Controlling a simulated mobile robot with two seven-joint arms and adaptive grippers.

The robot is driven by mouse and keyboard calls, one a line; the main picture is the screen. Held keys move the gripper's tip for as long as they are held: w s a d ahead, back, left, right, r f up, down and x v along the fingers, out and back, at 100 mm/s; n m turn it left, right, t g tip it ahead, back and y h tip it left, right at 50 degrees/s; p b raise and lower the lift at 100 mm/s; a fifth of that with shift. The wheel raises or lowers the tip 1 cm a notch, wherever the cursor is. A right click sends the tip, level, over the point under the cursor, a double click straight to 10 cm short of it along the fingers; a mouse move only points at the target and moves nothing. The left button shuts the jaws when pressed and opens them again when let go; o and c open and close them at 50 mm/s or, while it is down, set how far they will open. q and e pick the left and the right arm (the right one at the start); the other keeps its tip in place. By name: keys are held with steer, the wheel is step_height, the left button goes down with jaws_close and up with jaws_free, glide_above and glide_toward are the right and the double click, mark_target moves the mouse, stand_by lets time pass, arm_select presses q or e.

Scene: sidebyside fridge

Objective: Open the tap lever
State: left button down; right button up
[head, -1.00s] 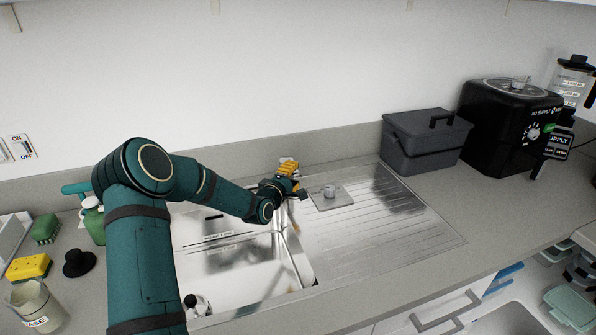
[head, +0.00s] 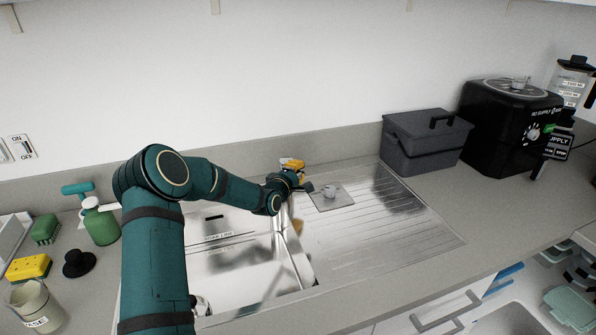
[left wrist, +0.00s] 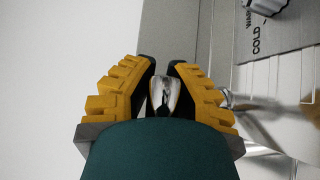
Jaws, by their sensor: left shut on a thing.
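My left gripper (head: 293,168) is at the back of the sink, near the wall. In the left wrist view its yellow-padded fingers (left wrist: 162,72) are shut on a chrome piece, which looks like the tap lever (left wrist: 163,98). Its rounded end shows between the dark fingertips; the rest is hidden by my wrist. In the head view the gripper and arm hide the tap. A chrome bar (left wrist: 240,101) shows to the right of the fingers in the left wrist view. My right gripper is not in view.
The steel sink basin (head: 225,262) lies below my left arm. A plate (head: 342,203) with a small knob (head: 329,190) sits just right of the gripper. A green spray bottle (head: 101,225) stands left of my arm. A grey box (head: 425,140) stands back right. The drainboard (head: 385,235) is clear.

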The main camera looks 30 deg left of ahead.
arm_select(q)
steer(key=shift+r, duration=0.1)
steer(key=shift+w+a+r+n+g+h+p, duration=0.15)
steer(key=shift+r+n+g+h+p, duration=0.05)
steer(key=shift+r+n+g+p, duration=0.35)
steer(key=shift+w+a+r+n+g+h+p, duration=0.2)
steer(key=shift+r+n+g+p, duration=0.25)
steer(key=shift+r+g+p, duration=0.2)
steer(key=shift+w+a+r+n+g+h+p, duration=0.1)
steer(key=shift+a+r+n+g+h+p, duration=0.1)
steer(key=shift+r+n+g+p, duration=0.35)
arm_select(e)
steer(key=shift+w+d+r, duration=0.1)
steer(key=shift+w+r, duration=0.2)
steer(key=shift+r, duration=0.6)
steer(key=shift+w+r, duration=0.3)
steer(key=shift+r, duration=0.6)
arm_select(q)
steer(key=c, duration=1)
jaws_free()
steer(key=shift+v, duration=6)
